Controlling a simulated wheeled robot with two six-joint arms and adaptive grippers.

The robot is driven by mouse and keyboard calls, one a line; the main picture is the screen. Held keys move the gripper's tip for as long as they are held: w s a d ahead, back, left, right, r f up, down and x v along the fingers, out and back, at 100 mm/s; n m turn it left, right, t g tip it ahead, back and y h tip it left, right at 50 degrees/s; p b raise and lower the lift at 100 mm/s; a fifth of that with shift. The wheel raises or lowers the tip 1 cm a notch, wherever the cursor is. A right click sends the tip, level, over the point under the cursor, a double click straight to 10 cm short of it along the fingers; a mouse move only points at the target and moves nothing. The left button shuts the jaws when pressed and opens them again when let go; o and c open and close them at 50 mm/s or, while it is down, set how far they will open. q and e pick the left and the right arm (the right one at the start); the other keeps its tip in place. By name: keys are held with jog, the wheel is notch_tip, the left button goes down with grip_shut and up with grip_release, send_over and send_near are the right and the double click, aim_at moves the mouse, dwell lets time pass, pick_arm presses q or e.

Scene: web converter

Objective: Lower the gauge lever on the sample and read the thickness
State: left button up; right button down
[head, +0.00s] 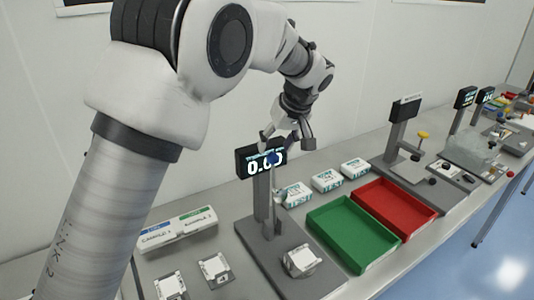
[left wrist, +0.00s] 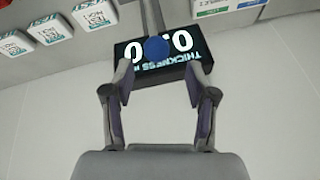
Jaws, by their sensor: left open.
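The thickness gauge has a black display (head: 243,163) on a grey post, reading what looks like 0.00, with its middle partly covered. The display (left wrist: 128,52) shows upside down in the left wrist view. The blue lever knob (left wrist: 156,48) is just beyond and between my left fingertips, in front of the display. My left gripper (left wrist: 159,76) is open and empty; in the head view it (head: 287,141) is beside the display, at knob height. A small whitish sample (head: 299,260) sits on the gauge's grey base (head: 272,267). My right gripper is out of view.
A green tray (head: 352,236) and a red tray (head: 398,208) lie right of the gauge. Several white labelled boxes (head: 326,180) stand behind them. A white sample rack (head: 177,232) and small pieces (head: 215,268) lie to the left. Another instrument (head: 403,125) stands farther right.

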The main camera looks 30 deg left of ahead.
aim_at(275, 156)
pick_arm(q)
jog(key=shift+s+d+f+p, duration=0.1)
jog(key=shift+d+f+p, duration=0.15)
jog(key=shift+f, duration=0.3)
jog(key=shift+d+f+p, duration=0.15)
jog(key=shift+f+p, duration=0.05)
jog(key=shift+f, duration=0.35)
jog(key=a+f, duration=0.1)
jog(key=w+a+f, duration=0.1)
jog(key=f, duration=0.1)
jog(key=shift+a+f, duration=0.15)
jog(key=shift+a, duration=0.15)
jog(key=shift+s+d, duration=0.1)
jog(key=shift+s+d+r, duration=0.1)
jog(key=shift+d+r, duration=0.1)
jog(key=shift+d, duration=0.05)
jog(key=c, duration=0.5)
jog(key=shift+d+r, duration=0.1)
jog(key=shift+d, duration=0.1)
grip_shut()
jog(key=shift+a, duration=0.15)
